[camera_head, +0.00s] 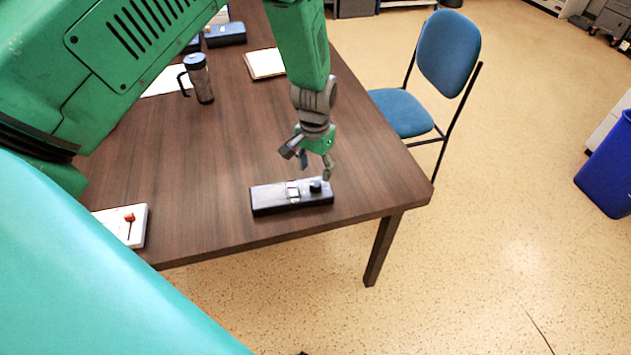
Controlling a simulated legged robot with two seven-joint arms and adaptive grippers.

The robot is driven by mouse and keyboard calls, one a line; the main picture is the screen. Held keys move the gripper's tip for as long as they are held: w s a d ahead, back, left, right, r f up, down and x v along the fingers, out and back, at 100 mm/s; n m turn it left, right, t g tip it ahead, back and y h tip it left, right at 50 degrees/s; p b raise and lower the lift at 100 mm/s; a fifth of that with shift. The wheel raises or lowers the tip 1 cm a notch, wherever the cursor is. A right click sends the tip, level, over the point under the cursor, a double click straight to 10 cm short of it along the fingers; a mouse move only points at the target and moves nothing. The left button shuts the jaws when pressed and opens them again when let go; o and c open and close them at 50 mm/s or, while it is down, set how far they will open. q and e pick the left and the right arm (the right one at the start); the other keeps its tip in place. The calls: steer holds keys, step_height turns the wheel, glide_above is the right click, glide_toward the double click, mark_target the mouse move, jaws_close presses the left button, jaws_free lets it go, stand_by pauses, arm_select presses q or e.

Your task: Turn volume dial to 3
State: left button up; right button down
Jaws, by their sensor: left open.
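A dark rectangular device (271,197) lies on the brown table near its front right corner. On its top, a small pale panel sits near the middle and a round black dial (315,186) sits toward the right end. My left gripper (308,172) points down just above the device, with its fingers spread apart. One finger is close to the right of the dial, the other is up and to the left. I cannot tell whether a finger touches the dial. The dial's markings are too small to read. My right gripper is not in view.
The table (215,160) also holds a dark mug (199,80), a notepad (265,64), a dark box (225,35) and a white plate with a red-topped lever (138,222). A blue chair (447,55) stands at the right. The tabletop around the device is clear.

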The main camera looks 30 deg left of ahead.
mark_target(315, 183)
arm_select(q)
steer(key=f, duration=0.5)
steer(key=shift+d+f, duration=0.15)
steer(key=shift+d, duration=0.05)
steer(key=shift+a, duration=0.1)
jaws_close()
